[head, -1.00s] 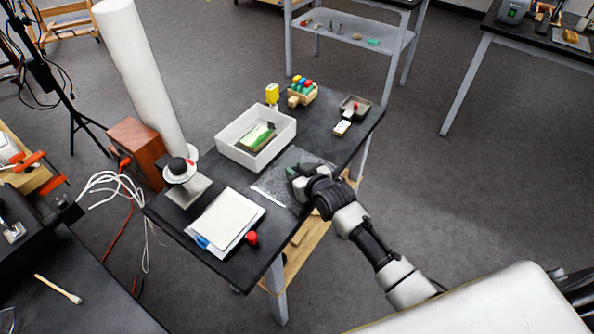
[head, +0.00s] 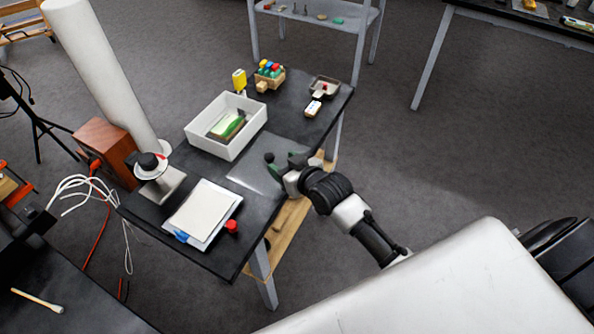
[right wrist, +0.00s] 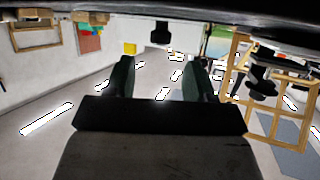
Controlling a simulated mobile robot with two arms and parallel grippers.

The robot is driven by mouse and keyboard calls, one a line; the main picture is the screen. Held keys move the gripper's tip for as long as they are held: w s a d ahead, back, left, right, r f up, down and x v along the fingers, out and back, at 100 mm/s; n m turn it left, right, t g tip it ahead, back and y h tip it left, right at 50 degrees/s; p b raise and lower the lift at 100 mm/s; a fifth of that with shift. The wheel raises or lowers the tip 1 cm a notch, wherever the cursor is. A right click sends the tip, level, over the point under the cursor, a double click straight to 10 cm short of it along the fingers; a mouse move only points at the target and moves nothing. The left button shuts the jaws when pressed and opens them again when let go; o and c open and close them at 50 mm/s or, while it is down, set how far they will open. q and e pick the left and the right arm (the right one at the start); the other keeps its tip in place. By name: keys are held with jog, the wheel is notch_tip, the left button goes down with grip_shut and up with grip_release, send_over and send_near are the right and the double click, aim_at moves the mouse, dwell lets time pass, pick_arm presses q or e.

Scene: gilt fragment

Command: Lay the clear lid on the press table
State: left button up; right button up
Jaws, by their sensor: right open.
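The clear lid (head: 252,178) lies as a thin, see-through sheet on the dark table (head: 290,129), between the white tray and the table's right edge. Glare shows along its near left part, and its outline is faint. My right gripper (head: 283,158) is open, at the lid's right side over the table edge. Its dark fingers are apart, and I cannot tell whether they touch the lid. The right wrist view shows the same open fingers (right wrist: 156,80) with nothing clearly between them. My left gripper is out of view.
A white tray (head: 190,138) with a green item stands behind the lid. A clipboard with paper (head: 202,213) and a red knob (head: 231,226) lie in front. A small block rack (head: 268,76) and a grey dish (head: 324,86) stand at the back. A white column (head: 105,80) rises left.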

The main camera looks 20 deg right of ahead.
jog(key=v, duration=0.5)
jog(key=shift+s+d+r, duration=0.1)
jog(key=shift+s+r, duration=0.05)
jog(key=shift+s, duration=0.15)
